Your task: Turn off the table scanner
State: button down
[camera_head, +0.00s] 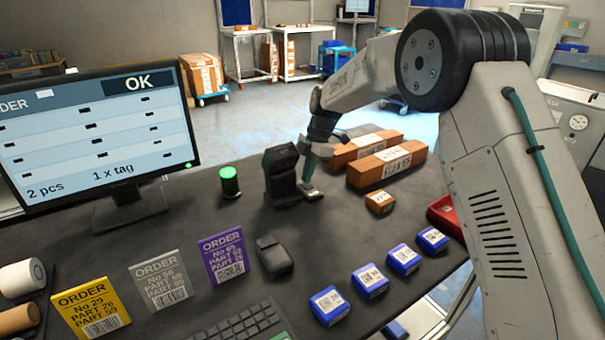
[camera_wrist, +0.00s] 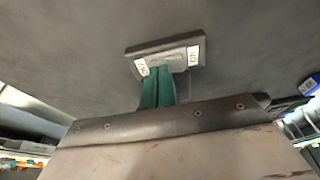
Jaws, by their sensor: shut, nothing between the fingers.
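The black table scanner (camera_head: 281,172) stands upright in the middle of the dark table. Beside its base lies a small grey switch box (camera_head: 311,191). In the wrist view the switch box (camera_wrist: 165,50) carries two white labels, one at each end. The right label looks like an upside-down "ON"; the left one is too blurred to read surely. My gripper (camera_head: 308,178) points down at the box with its green fingers shut and empty. In the wrist view the fingertips (camera_wrist: 158,70) are at the box's near edge, close to the left label. I cannot tell whether they touch it.
The monitor (camera_head: 95,130) reads "OK". Brown boxes (camera_head: 388,166) lie to the right. Several blue boxes (camera_head: 369,280), order cards (camera_head: 162,279), a dark handheld object (camera_head: 274,256) and a keyboard (camera_head: 240,325) are in front.

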jog(key=shift+s, duration=0.15)
jog(key=shift+s+d+r, duration=0.1)
jog(key=shift+s+d, duration=0.25)
jog(key=shift+s, duration=0.2)
jog(key=shift+w+a+r, duration=0.1)
jog(key=shift+r, duration=0.45)
jog(key=w+a+v, duration=0.1)
jog(key=v, duration=1.1)
jog(key=shift+w+a+r, duration=0.35)
jog(key=shift+w+r, duration=0.05)
